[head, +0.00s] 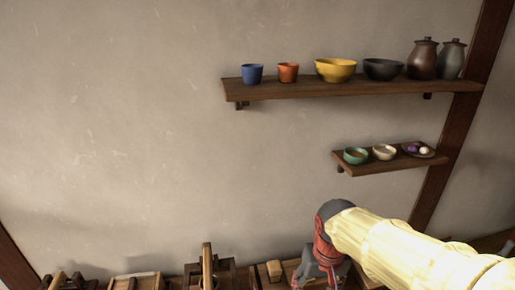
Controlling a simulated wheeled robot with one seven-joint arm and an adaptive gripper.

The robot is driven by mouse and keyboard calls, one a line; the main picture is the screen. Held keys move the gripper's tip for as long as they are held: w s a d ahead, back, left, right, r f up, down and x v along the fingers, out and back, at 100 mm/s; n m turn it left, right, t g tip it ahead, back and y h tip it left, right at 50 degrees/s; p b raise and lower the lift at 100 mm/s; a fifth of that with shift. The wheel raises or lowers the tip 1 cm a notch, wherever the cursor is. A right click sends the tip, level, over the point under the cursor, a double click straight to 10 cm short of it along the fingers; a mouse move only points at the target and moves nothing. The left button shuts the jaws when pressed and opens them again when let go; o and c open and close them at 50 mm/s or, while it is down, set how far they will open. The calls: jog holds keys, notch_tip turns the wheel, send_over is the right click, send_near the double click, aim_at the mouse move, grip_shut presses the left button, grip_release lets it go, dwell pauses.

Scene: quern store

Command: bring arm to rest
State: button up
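My arm (400,248), in a pale yellow cover, reaches in from the lower right in the head view. My gripper (318,280), red and dark grey, hangs from its end at the bottom edge of the picture, pointing down. It is in front of the row of wooden items along the bottom. The fingertips are small and partly cut off by the picture edge, so I cannot tell whether they are open or shut, or whether anything is between them.
The upper shelf (300,92) holds a blue cup (252,74), an orange cup (288,72), a yellow bowl (336,69), a dark bowl (382,69) and two lidded jars (422,60). The lower shelf (372,170) holds small bowls (356,156) and a plate. Wooden boxes (136,281) line the bottom.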

jog(key=s+d+r+t, duration=0.4)
jog(key=s+r, duration=0.3)
jog(key=s, duration=0.4)
jog(key=shift+s+d+b, duration=0.25)
jog(key=shift+d+b, duration=0.1)
jog(key=shift+d, duration=0.1)
